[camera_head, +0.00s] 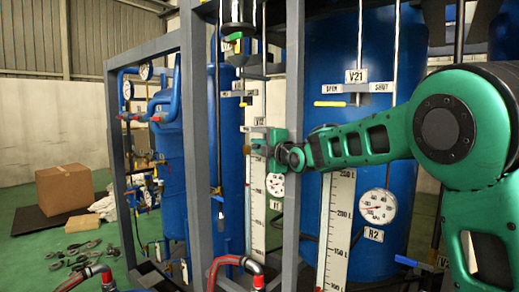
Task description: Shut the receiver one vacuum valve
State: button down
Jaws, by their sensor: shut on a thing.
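My gripper (249,148) is at the front of receiver one, just below a small label and plate (258,128) that match the layout of the V21 valve on the right. It is shut on the receiver one vacuum valve handle, which the jaws and wrist hide, so its angle cannot be read. Receiver one (229,190) is a blue tank behind the grey post, with a tag (276,205) and a round gauge (275,184).
Receiver two (335,65) stands at right with a yellow V21 handle (330,104) under OPEN and SHUT marks, and a gauge (378,206). A grey frame post (293,70) stands close to my wrist. A cardboard box (64,188) sits far left.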

jog(key=shift+w+d+f, duration=0.1)
jog(key=shift+w+d, duration=0.05)
jog(key=shift+d, duration=0.1)
jog(key=c, duration=2.1)
grip_release()
jog(key=shift+o, duration=1.4)
jog(key=shift+w+f, duration=0.15)
jog(key=shift+w, duration=0.05)
jog(key=shift+s+a, duration=0.15)
jog(key=shift+s, duration=0.1)
jog(key=v, duration=1)
jog(key=shift+s+d, duration=0.15)
jog(key=shift+d, duration=0.1)
